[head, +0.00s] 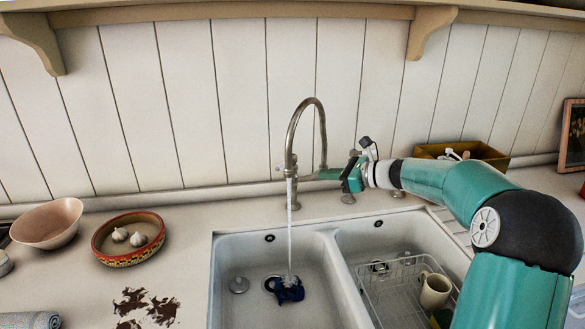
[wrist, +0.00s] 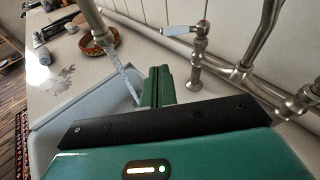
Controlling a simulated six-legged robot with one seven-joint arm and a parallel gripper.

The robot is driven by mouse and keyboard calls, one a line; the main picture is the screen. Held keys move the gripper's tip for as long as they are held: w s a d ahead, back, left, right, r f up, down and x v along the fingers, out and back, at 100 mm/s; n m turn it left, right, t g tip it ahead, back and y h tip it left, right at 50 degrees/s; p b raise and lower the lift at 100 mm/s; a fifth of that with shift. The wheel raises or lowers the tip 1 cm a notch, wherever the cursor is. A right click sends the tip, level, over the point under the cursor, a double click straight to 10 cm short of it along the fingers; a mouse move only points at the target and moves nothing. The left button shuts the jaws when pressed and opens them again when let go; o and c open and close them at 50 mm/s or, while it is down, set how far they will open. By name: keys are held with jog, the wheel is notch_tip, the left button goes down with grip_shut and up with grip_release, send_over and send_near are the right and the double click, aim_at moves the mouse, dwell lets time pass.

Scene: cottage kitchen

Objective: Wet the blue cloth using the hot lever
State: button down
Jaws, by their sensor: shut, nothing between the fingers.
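The blue cloth (head: 291,291) lies crumpled on the floor of the left sink basin, by the drain. The tall metal tap (head: 292,135) is running, and its water stream (head: 289,235) falls onto the cloth. The stream also shows in the wrist view (wrist: 125,75). My gripper (head: 318,174) is shut and empty, pointing left beside the tap above the sink's back edge. In the wrist view its green fingers (wrist: 157,86) are together. A lever with a pale handle (wrist: 177,30) stands just beyond the fingertips, apparently not touching them. I cannot tell whether it is the hot one.
A dish rack (head: 392,290) with a mug (head: 434,290) stands in the right basin. A painted bowl with garlic (head: 128,258), a pink bowl (head: 47,222) and a rolled grey cloth (head: 30,321) are left of the sink. A wooden box (head: 495,157) stands behind my arm.

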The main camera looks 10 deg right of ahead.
jog(key=w+a+f+m+t, duration=0.1)
jog(key=w+a+f, duration=0.1)
jog(key=w+a, duration=0.6)
jog(key=shift+w+f, duration=0.2)
jog(key=shift+w, duration=1)
